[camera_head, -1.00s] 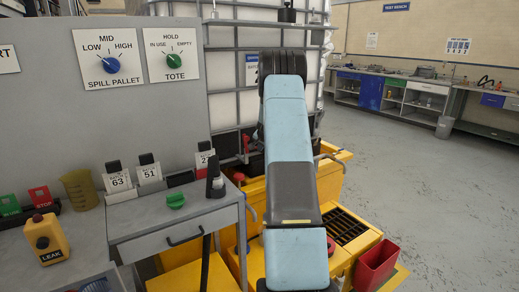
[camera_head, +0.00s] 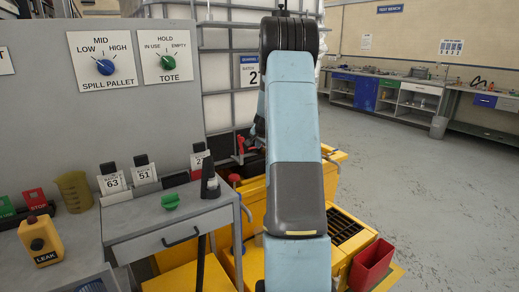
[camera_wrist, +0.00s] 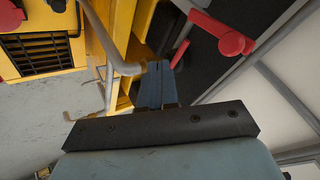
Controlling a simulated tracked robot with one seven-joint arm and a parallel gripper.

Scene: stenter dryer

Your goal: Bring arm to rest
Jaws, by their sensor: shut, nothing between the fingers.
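My light-blue arm rises through the middle of the head view, with a dark joint at its top in front of the white caged tote (camera_head: 220,105). My gripper (camera_wrist: 157,68) shows only in the wrist view, beyond a black plate. Its two blue-grey fingers are together with nothing between them. In the head view the gripper is hidden behind my arm. In the wrist view, a grey rail (camera_wrist: 115,50) and yellow framework (camera_wrist: 115,15) lie beyond and left of the fingers, and a red handle (camera_wrist: 225,35) is to the right. I cannot tell the exact gaps.
A grey desk (camera_head: 170,225) with number cards and a green knob (camera_head: 171,201) stands left of my arm. A yellow leak pendant (camera_head: 40,241) is further left. The yellow spill pallet (camera_head: 340,215) and red bin (camera_head: 371,265) are close right. Open floor (camera_head: 430,190) lies beyond.

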